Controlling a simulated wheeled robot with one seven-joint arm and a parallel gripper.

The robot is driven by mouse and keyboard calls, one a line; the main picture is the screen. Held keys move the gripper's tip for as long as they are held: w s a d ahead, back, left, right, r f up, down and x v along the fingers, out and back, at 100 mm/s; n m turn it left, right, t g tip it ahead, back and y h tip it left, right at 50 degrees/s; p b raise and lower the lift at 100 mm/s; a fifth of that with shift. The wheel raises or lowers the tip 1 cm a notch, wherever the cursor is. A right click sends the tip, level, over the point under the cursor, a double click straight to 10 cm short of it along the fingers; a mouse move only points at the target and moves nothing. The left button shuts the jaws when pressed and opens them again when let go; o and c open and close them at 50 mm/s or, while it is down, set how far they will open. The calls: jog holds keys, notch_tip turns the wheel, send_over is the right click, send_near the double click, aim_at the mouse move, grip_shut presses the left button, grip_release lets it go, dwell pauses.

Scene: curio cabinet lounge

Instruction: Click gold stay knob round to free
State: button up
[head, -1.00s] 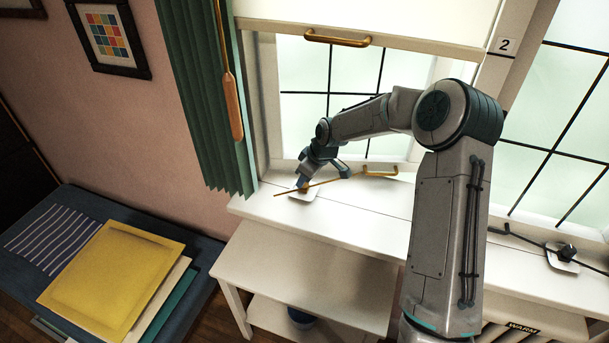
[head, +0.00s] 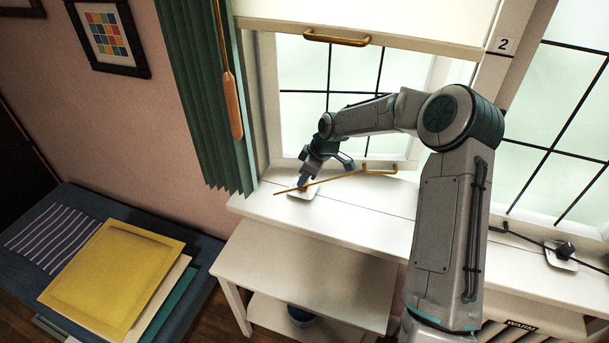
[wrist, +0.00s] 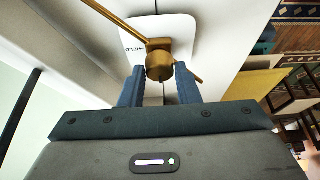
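The gold stay knob (wrist: 159,66) stands on a white plate (wrist: 185,28) marked "HELD", which reads upside down in the wrist view. A thin gold stay bar (wrist: 112,18) runs past the knob's base; in the head view the bar (head: 335,180) lies slanted above the sill, and the plate (head: 293,193) is near the sill's left end. My gripper (wrist: 160,72) points at the plate with one blue finger on each side of the knob, apparently touching it. In the head view my gripper (head: 303,184) hides most of the knob.
The window (head: 305,110) stands behind the sill (head: 380,203), with a gold handle (head: 380,168) at its foot. A green curtain (head: 205,100) hangs close on the left. Another plate with a dark knob (head: 565,250) is at right. A white shelf table (head: 305,265) stands below.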

jog(key=o, duration=0.4)
jog(key=shift+d, duration=0.1)
jog(key=shift+c, duration=0.2)
jog(key=b+v, duration=0.2)
jog(key=v, duration=1.1)
jog(key=shift+d+r, duration=0.2)
jog(key=shift+r, duration=0.1)
jog(key=s+d+r+m+h, duration=0.1)
jog(key=s+m, duration=0.3)
jog(key=s, duration=0.7)
jog(key=s+d+r+m+t+h, duration=0.1)
jog(key=s+m, duration=0.4)
jog(key=s, duration=0.6)
jog(key=s+d+r+m+h, duration=0.2)
jog(key=s+d+r+m, duration=0.1)
jog(key=s, duration=0.9)
jog(key=shift+d+m+t, duration=0.3)
jog(key=shift+d+m, duration=0.6)
jog(key=shift+d, duration=0.25)
